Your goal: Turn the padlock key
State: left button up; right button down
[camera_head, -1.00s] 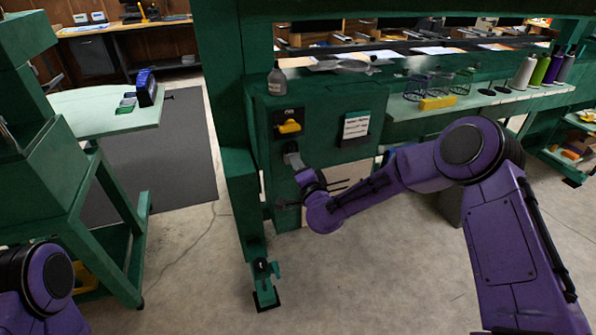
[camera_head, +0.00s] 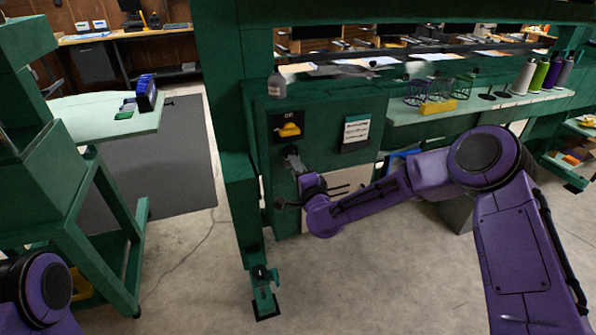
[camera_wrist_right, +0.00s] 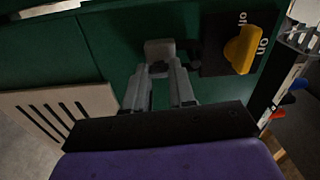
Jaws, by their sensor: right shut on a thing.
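A grey block that looks like the padlock (camera_wrist_right: 159,50) sits against the green cabinet face in the right wrist view. It also shows, small and dark, below the yellow switch in the head view (camera_head: 290,150). My right gripper (camera_wrist_right: 161,72) reaches it from below, with its grey fingers converging at its lower edge. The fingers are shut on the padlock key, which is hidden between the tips. In the head view the right gripper (camera_head: 296,164) is small, in front of the cabinet. My left gripper is out of view; only a purple link of that arm shows at lower left.
A yellow rotary switch (camera_wrist_right: 242,50) on a black plate sits close to the right of the padlock in the wrist view. A label card (camera_head: 355,132) is on the cabinet. A green post (camera_head: 235,170) stands just left. A slotted pale panel (camera_wrist_right: 50,115) lies below.

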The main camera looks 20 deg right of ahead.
jog(key=c, duration=0.9)
grip_release()
jog(key=s, duration=0.5)
jog(key=s+b, duration=0.1)
jog(key=s, duration=0.4)
jog(key=shift+s+d+b, duration=0.2)
jog(key=shift+s+b, duration=0.1)
